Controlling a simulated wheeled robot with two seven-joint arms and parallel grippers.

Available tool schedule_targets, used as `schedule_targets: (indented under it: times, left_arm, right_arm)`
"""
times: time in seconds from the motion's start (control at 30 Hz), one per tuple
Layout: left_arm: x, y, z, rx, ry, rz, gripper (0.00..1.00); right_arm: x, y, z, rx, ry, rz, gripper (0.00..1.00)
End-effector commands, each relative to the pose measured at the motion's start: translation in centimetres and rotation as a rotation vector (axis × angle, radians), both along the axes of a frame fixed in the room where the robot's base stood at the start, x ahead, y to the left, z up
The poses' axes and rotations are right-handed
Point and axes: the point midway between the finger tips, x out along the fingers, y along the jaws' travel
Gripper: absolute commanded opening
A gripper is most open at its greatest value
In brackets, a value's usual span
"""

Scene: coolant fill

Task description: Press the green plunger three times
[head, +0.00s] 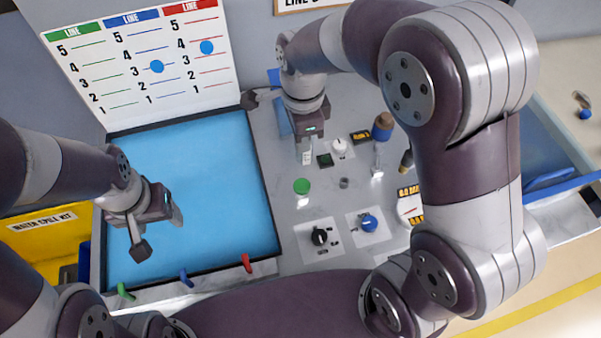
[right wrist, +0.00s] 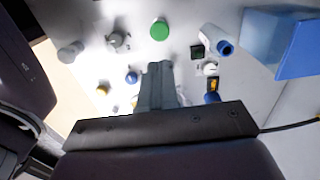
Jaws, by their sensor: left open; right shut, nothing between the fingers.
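The green plunger (head: 302,186) shows as a round green cap on the grey panel, to the right of the blue tray. It also shows in the right wrist view (right wrist: 159,29), ahead of the fingertips. My right gripper (head: 306,160) points down over the panel, behind the plunger in the head view and apart from it in the picture. Its fingers (right wrist: 158,68) are shut together and empty. My left gripper (head: 158,234) is open and empty over the blue tray, well left of the plunger. How far the plunger is pressed in cannot be told.
A black knob (head: 319,237), a blue knob (head: 368,223) and a gauge (head: 409,207) sit near the plunger. A white knob (head: 340,147) stands beside my right gripper. The blue tray (head: 215,165) has coloured levers along its front. A chart (head: 140,60) stands behind.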

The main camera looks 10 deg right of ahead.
Motion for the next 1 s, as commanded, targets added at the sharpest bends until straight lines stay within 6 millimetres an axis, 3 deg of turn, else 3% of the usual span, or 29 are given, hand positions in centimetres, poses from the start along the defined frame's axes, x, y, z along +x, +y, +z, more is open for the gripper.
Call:
schedule_targets:
  times: [0.27, 0.7, 1.0]
  left_arm:
    - [0.0, 0.0, 0.3, 0.0, 0.0, 0.0, 0.65]
    - [0.0, 0.0, 1.7, 0.0, 0.0, 0.0, 0.65]
    - [0.0, 0.0, 2.2, 0.0, 0.0, 0.0, 0.65]
  right_arm:
    - [0.0, 0.0, -1.7, -0.001, 0.003, 0.002, 0.0]
    - [-0.1, 0.0, -10.8, -0.001, 0.004, 0.002, 0.0]
    - [0.0, 0.0, -13.9, 0.0, 0.0, 0.003, 0.0]
